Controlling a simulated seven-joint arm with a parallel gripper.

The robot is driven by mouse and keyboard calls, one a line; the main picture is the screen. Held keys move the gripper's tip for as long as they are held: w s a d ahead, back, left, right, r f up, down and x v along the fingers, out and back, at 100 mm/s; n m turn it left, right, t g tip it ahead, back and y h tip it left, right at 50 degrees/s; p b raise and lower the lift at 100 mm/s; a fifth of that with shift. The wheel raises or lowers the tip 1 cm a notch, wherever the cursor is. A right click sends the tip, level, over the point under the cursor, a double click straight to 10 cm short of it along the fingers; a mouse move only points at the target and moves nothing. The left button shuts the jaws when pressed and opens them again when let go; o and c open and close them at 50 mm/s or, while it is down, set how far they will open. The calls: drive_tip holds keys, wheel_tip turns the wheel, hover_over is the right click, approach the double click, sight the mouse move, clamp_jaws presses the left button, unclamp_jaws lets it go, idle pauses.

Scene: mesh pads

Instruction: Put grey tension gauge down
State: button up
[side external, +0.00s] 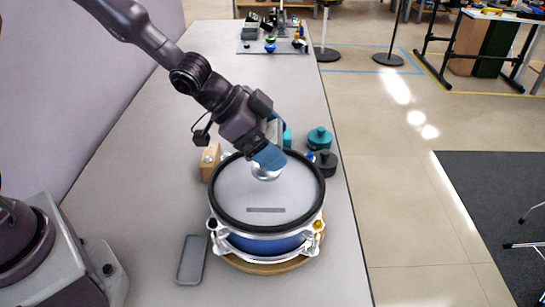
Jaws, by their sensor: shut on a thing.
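My gripper (269,158) is shut on a small round silver-grey gauge (264,174), its blue-grey fingers pointing down and covering the gauge's upper part. The gauge is over the far half of the drum's pale mesh head (245,191). I cannot tell whether it touches the head or hangs just above it. The drum (262,243) has a black hoop, a blue shell and chrome lugs, and sits on a round wooden base (264,267). A dark bar-shaped mark lies on the near half of the head.
A shallow grey tray (191,260) lies left of the drum. A wooden block (209,162) stands behind it at the left. A teal round piece (319,138) and a black one (326,162) stand at the right, near the table edge. The table (125,190) is clear at left.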

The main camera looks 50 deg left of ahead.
drive_tip(key=shift+w+f, duration=0.1)
drive_tip(key=shift+f, duration=1.75)
drive_tip(key=o, duration=1.2)
drive_tip(key=shift+a+f, duration=0.1)
drive_tip(key=shift+f, duration=0.05)
drive_tip(key=shift+v, duration=2.45)
drive_tip(key=shift+s+a+r, duration=0.3)
drive_tip(key=shift+s+r, duration=0.1)
drive_tip(key=shift+s, duration=0.1)
drive_tip(key=shift+s+a+r, duration=0.2)
drive_tip(key=shift+a+r, duration=0.1)
drive_tip(key=shift+r, duration=0.3)
